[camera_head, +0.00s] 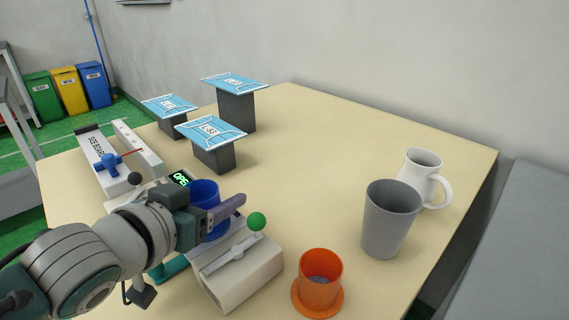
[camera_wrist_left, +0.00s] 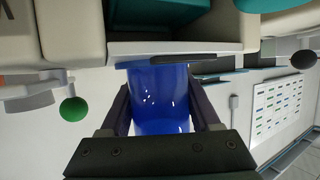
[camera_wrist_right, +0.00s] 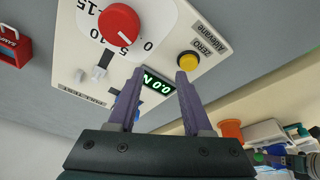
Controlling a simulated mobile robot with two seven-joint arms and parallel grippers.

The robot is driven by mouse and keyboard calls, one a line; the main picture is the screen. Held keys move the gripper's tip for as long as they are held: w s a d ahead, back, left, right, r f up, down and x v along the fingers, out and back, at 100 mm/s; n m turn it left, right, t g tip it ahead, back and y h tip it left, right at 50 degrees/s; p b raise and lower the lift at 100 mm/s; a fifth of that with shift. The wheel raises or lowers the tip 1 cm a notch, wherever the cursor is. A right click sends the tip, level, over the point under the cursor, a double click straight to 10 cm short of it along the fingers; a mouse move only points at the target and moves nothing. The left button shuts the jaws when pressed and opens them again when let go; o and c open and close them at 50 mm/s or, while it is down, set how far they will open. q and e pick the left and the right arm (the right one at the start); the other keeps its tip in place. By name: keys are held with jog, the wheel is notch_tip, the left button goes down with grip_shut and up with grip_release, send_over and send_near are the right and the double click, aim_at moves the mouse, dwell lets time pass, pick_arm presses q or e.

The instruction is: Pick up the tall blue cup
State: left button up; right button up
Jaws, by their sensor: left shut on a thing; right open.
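The tall blue cup (camera_head: 204,192) stands at the white device with the green-knobbed lever, near the front of the table. My left gripper (camera_head: 222,212) is around it, with a finger across its side. In the left wrist view the blue cup (camera_wrist_left: 160,100) sits between both fingers of the left gripper (camera_wrist_left: 160,95), which are shut on it. Part of the cup is hidden by the gripper and wrist; I cannot tell whether it is lifted. My right gripper (camera_wrist_right: 160,82) is open and empty in the right wrist view, and is not in the head view.
An orange cup (camera_head: 320,280), a grey cup (camera_head: 388,222) and a white jug (camera_head: 420,172) stand to the right. Blue-topped stands (camera_head: 235,82) are at the back. A white sizing board (camera_head: 102,160) is at left. A panel with a red knob (camera_wrist_right: 118,24) faces my right gripper.

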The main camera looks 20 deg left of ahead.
pick_arm(q)
jog(key=shift+r, duration=0.25)
pick_arm(e)
jog(key=shift+r, duration=0.1)
pick_arm(q)
jog(key=shift+r+p, duration=0.5)
jog(key=shift+r, duration=0.4)
pick_arm(e)
jog(key=shift+r, duration=0.4)
pick_arm(q)
notch_tip(320, 180, up, 18)
jog(key=p, duration=0.5)
jog(key=shift+f, duration=0.25)
pick_arm(e)
notch_tip(320, 180, up, 5)
jog(key=shift+r, duration=0.2)
